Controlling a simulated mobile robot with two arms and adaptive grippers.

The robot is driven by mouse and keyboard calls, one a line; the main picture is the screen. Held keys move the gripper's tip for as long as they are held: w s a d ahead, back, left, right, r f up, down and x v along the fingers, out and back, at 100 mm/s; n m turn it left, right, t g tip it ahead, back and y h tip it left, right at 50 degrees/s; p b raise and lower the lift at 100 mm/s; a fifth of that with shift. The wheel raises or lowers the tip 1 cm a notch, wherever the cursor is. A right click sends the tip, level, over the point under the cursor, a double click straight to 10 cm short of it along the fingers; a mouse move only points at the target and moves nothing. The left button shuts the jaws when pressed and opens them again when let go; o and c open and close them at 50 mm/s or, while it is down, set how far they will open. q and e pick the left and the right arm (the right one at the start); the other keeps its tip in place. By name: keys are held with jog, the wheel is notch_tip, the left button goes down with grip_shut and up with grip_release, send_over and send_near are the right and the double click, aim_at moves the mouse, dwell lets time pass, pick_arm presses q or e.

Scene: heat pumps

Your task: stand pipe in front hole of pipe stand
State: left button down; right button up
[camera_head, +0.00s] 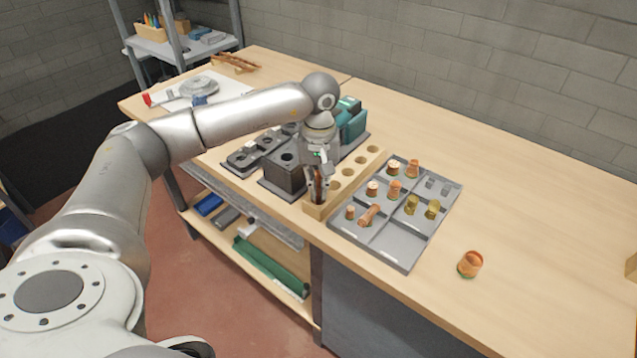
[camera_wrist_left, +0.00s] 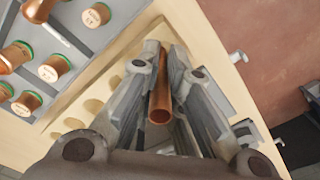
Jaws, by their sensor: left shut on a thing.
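The pipe stand (camera_head: 376,153) is a light wooden block with a row of round holes along the workbench's front part; some holes show in the wrist view (camera_wrist_left: 93,104). My left gripper (camera_head: 318,194) points down over the stand's front end. It is shut on a copper pipe (camera_wrist_left: 160,98), held between both fingers (camera_wrist_left: 157,75). The pipe looks roughly upright, with its open upper end facing the wrist camera. Its lower end is at the front of the stand; I cannot tell whether it is inside the front hole, which the gripper and pipe hide. My right gripper is not in view.
A grey divided tray (camera_head: 388,242) with copper and brass fittings lies right of the stand. A loose copper fitting (camera_head: 470,264) stands farther right. A dark block (camera_head: 284,171) and teal device (camera_head: 352,122) are close on the left. The bench's right side is mostly clear.

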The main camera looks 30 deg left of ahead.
pick_arm(q)
jog(key=shift+f+b, duration=0.9)
jog(key=shift+f, duration=0.3)
jog(key=c, duration=1.5)
grip_release()
notch_tip(320, 180, up, 12)
jog(key=shift+r, duration=0.1)
